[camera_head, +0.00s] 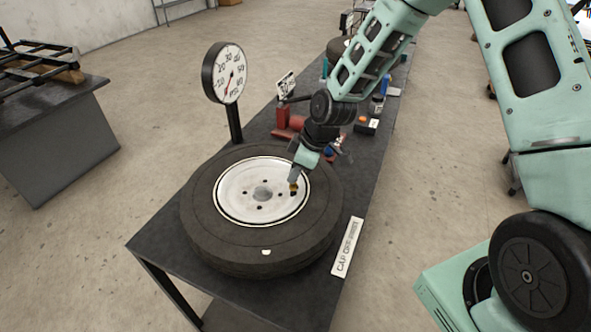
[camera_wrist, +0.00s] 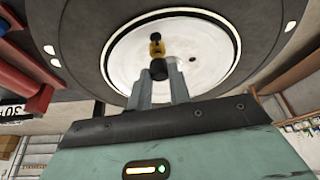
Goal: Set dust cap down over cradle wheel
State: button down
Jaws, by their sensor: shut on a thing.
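The wheel (camera_head: 230,235) lies flat on the dark bench, its black tyre around a white disc (camera_head: 238,190); the disc also fills the top of the wrist view (camera_wrist: 205,55). My gripper (camera_head: 296,177) points down over the disc's right part. In the wrist view its two fingertips (camera_wrist: 160,72) are shut on a small black piece, seemingly the dust cap (camera_wrist: 158,69). A brass-yellow part (camera_wrist: 156,48) with a dark end shows just beyond it, in line with it, seemingly the valve stem. I cannot tell whether the cap touches it.
A round dial gauge (camera_head: 229,76) stands on a post behind the wheel. Red blocks (camera_head: 286,124) and small tools lie farther back on the bench. A white lettered plate (camera_head: 347,247) is at the bench's right edge. Another table (camera_head: 60,130) stands left.

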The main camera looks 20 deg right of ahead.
jog(key=shift+f+b, duration=0.55)
jog(key=shift+f, duration=0.2)
jog(key=c, duration=1.2)
grip_release()
jog(key=shift+r+p, duration=2.6)
jog(key=shift+r, duration=1)
jog(key=shift+s+a, duration=0.1)
